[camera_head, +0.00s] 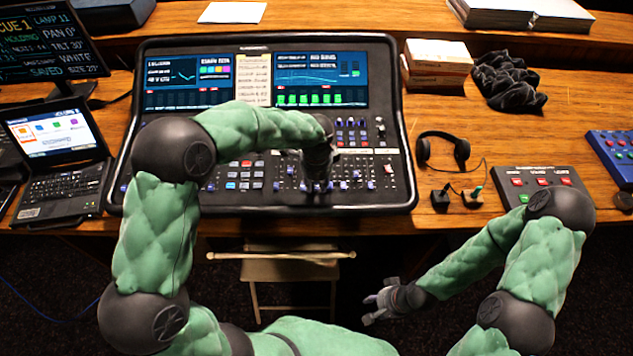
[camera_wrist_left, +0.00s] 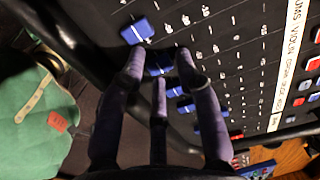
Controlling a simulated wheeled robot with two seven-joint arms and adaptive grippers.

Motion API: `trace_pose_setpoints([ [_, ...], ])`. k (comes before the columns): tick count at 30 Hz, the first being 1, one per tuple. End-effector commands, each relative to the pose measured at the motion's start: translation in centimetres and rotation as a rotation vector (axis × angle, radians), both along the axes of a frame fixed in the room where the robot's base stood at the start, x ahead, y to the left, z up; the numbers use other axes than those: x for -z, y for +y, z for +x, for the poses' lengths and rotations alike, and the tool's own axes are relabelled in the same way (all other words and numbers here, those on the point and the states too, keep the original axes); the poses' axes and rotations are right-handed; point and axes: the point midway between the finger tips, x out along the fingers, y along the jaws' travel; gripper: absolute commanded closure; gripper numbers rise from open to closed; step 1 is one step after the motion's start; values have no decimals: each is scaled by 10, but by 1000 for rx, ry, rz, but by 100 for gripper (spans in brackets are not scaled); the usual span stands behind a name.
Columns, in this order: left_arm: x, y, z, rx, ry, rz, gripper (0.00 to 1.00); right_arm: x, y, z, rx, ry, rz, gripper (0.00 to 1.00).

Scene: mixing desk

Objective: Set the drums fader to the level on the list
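The mixing desk (camera_head: 398,120) is a wide black console with faders along its near edge. My left gripper (camera_head: 318,188) points down over the fader rows, right of the desk's middle. In the left wrist view its spread fingers (camera_wrist_left: 160,62) straddle a blue fader cap (camera_wrist_left: 158,66); I cannot tell whether they touch it. Another blue cap (camera_wrist_left: 137,32) sits beside it. A white label strip (camera_wrist_left: 292,35) reads partly "UMS VIOLIN". A pale list (camera_head: 254,80) stands between the two screens, its text unreadable. My right gripper (camera_head: 374,304) is open and empty, below the table edge.
A laptop (camera_head: 62,160) and monitor (camera_head: 45,45) stand left of the desk. Headphones (camera_head: 443,148), a small button box (camera_head: 540,182), a black cloth (camera_head: 506,80) and a paper stack (camera_head: 436,62) lie to the right. A folding chair (camera_head: 290,270) stands in front.

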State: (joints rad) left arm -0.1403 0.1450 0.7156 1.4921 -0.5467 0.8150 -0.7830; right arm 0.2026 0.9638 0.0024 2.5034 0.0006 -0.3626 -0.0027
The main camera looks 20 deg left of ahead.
Motion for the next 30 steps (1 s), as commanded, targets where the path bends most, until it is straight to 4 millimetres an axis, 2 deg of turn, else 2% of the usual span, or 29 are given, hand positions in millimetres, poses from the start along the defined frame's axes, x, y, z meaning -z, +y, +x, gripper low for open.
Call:
trace_pose_setpoints([
  [1, 0, 0, 0, 0, 0, 0, 70, 0, 0, 0, 0, 0, 0, 60],
  [4, 0, 0, 0, 0, 0, 0, 98, 0, 0, 0, 0, 0, 0, 60],
  [5, 0, 0, 0, 0, 0, 0, 100, 0, 0, 0, 0, 0, 0, 60],
  [13, -1, 1, 3, 0, 3, 0, 100, -3, 0, 0, 0, 0, 0, 60],
  [24, -6, 13, 45, -1, 2, 1, 100, -23, 0, 0, 0, 0, 0, 60],
  [30, -6, 16, 53, 0, 1, 1, 100, -25, 0, 0, 0, 0, 0, 60],
])
